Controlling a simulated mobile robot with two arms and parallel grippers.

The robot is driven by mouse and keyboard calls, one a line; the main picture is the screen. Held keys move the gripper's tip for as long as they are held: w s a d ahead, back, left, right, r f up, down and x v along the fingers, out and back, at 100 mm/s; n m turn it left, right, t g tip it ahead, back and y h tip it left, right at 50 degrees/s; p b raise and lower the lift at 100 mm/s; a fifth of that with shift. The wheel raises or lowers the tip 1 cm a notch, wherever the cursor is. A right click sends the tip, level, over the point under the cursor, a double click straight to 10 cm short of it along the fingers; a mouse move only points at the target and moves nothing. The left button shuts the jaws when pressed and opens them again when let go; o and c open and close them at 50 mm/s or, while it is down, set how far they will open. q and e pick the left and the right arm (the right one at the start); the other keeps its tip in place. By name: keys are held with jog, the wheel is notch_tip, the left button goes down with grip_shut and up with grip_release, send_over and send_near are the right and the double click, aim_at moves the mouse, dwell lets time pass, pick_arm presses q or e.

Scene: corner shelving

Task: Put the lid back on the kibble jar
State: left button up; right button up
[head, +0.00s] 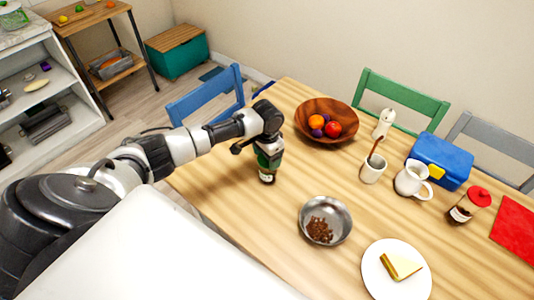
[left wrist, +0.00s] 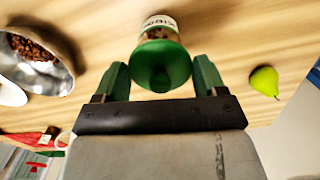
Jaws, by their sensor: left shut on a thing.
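The kibble jar (head: 267,178) stands upright on the wooden table, with dark contents and a pale label. It also shows in the left wrist view (left wrist: 158,27), with its label partly readable. The green lid (left wrist: 162,62), with a round knob, is at the jar's mouth. From these views I cannot tell whether it is fully seated. My left gripper (left wrist: 161,78) is directly above the jar, its green fingers on either side of the lid and shut on it. In the head view the gripper (head: 266,148) partly hides the lid. My right gripper is not in view.
A wooden fruit bowl (head: 305,113), white cup (head: 373,170), white pitcher (head: 408,181) and blue lunchbox (head: 440,155) stand farther off. A green pear (left wrist: 264,81) lies near the table edge.

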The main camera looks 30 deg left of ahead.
pick_arm(q)
jog(key=shift+p, duration=0.4)
dwell(0.5)
jog(key=o, duration=1)
jog(key=shift+c, duration=0.2)
jog(key=shift+r, duration=0.1)
notch_tip(320, 180, up, 7)
jog(key=p, duration=0.8)
grip_shut()
